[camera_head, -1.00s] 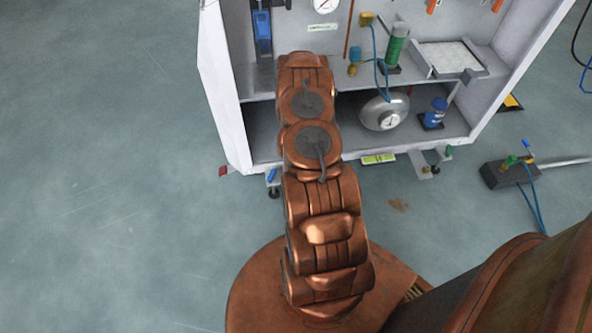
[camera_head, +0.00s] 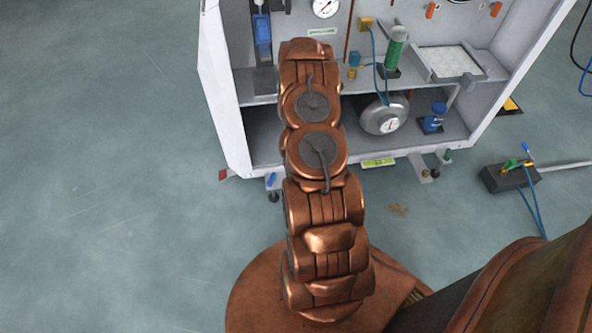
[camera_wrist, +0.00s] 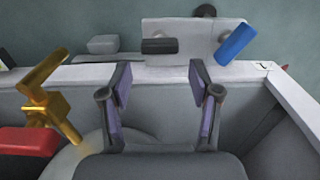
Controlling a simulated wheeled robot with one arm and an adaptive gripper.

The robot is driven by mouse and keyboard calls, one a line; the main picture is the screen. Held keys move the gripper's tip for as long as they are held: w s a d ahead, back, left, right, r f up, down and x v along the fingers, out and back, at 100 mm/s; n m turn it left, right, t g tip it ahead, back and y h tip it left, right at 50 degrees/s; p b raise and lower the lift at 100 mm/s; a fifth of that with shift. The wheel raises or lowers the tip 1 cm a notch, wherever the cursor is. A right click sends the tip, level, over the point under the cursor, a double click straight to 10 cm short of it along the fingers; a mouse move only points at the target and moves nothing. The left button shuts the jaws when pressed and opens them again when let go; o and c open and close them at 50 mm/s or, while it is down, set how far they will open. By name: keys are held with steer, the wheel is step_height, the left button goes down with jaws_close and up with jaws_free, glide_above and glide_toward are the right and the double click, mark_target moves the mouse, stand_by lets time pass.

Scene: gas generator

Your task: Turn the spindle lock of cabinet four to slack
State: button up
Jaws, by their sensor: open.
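My gripper (camera_wrist: 159,88) is open and empty in the wrist view, its two dark fingers with purple pads spread apart. Beyond the fingertips, past the pale cabinet edge (camera_wrist: 150,72), a white bracket plate (camera_wrist: 185,30) carries a dark cylindrical knob (camera_wrist: 159,46) and a tilted blue lever (camera_wrist: 236,44). The fingers touch neither. In the head view a blue lever (camera_head: 271,180) shows at the cabinet's lower left corner, above a caster. My arm hides the gripper there. No readable label shows which part is the spindle lock.
A brass fitting (camera_wrist: 45,105) and a red part (camera_wrist: 25,141) lie left of the gripper. The cabinet (camera_head: 222,100) holds a silver tank (camera_head: 383,117) and a blue canister (camera_head: 434,118). Floor at left is clear; a dark box with hoses (camera_head: 508,176) lies right.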

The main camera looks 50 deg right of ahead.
step_height(320, 180, up, 6)
steer(key=shift+r, duration=0.25)
stand_by(0.7)
steer(key=a+r+n+p, duration=0.1)
steer(key=a+r+p, duration=0.45)
steer(key=r, duration=0.75)
steer(key=a+r+n+p, duration=0.1)
steer(key=a+r+p, duration=0.45)
steer(key=r, duration=0.75)
steer(key=a+r+n+p, duration=0.25)
steer(key=a+r, duration=0.45)
steer(key=r, duration=0.6)
steer(key=s+a+r+n+p, duration=0.1)
steer(key=s+a+r+p, duration=0.4)
steer(key=r, duration=0.5)
steer(key=s+a+r+n+g+p, duration=0.1)
steer(key=s+a+r+p, duration=0.4)
steer(key=s+r, duration=0.5)
steer(key=s+a+r+n+p, duration=0.1)
steer(key=s+a+r+p, duration=0.4)
steer(key=s+r, duration=0.3)
step_height(320, 180, up, 3)
steer(key=shift+s+f+g+p, duration=0.1)
steer(key=shift+s+g+p, duration=0.1)
steer(key=shift+g+p, duration=0.4)
steer(key=shift+s+a, duration=0.15)
steer(key=shift+s, duration=0.3)
steer(key=shift+c, duration=0.3)
